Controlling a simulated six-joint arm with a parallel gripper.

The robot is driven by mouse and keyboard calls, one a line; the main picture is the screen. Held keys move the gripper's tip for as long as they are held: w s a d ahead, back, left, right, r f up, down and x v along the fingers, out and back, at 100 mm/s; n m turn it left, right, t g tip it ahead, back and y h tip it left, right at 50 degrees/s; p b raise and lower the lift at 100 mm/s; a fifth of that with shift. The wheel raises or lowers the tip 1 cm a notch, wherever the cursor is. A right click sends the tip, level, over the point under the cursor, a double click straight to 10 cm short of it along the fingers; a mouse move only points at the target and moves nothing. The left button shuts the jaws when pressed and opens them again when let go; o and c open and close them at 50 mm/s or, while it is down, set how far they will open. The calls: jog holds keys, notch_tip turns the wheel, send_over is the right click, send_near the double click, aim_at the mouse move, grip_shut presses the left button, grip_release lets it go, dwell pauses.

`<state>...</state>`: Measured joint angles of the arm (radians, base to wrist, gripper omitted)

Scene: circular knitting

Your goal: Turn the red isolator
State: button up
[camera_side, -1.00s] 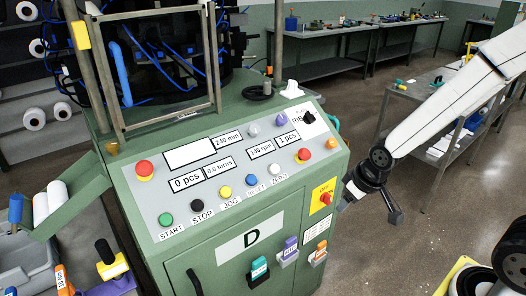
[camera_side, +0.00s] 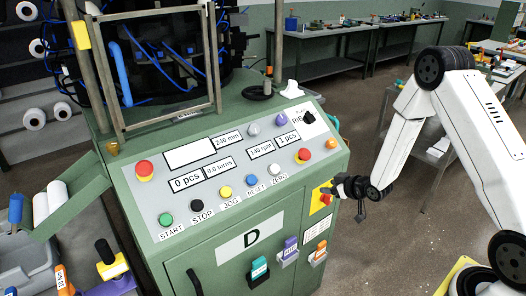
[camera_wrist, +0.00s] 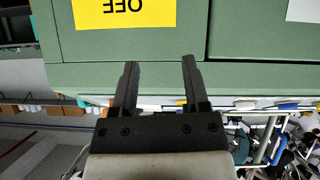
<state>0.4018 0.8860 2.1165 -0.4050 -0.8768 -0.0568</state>
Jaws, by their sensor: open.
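The red isolator (camera_side: 326,198) is a small red knob on a yellow plate (camera_side: 316,207) at the right end of the green machine's front, partly hidden by my gripper (camera_side: 336,190) in the side view. My gripper is open, its fingers pointing at the machine close to the isolator; I cannot tell whether they touch it. In the wrist view, the two black fingers of my gripper (camera_wrist: 160,62) are apart with nothing between them. The yellow plate (camera_wrist: 125,12) shows at the top edge with "OFF" upside down. The red knob is outside the wrist view.
Tagged teal, purple and orange items (camera_side: 290,248) hang on the front below. Floor right of the machine is free; a bench (camera_side: 437,130) stands behind my arm.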

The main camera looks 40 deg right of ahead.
notch_tip(320, 180, down, 5)
jog(key=d+t, duration=0.3)
jog(key=m+t, duration=0.1)
jog(key=t, duration=0.2)
send_near(331, 197)
jog(key=shift+w+d+f, duration=0.1)
jog(key=shift+w+f, duration=0.05)
jog(key=shift+w, duration=0.95)
jog(key=shift+w, duration=3.9)
grip_shut()
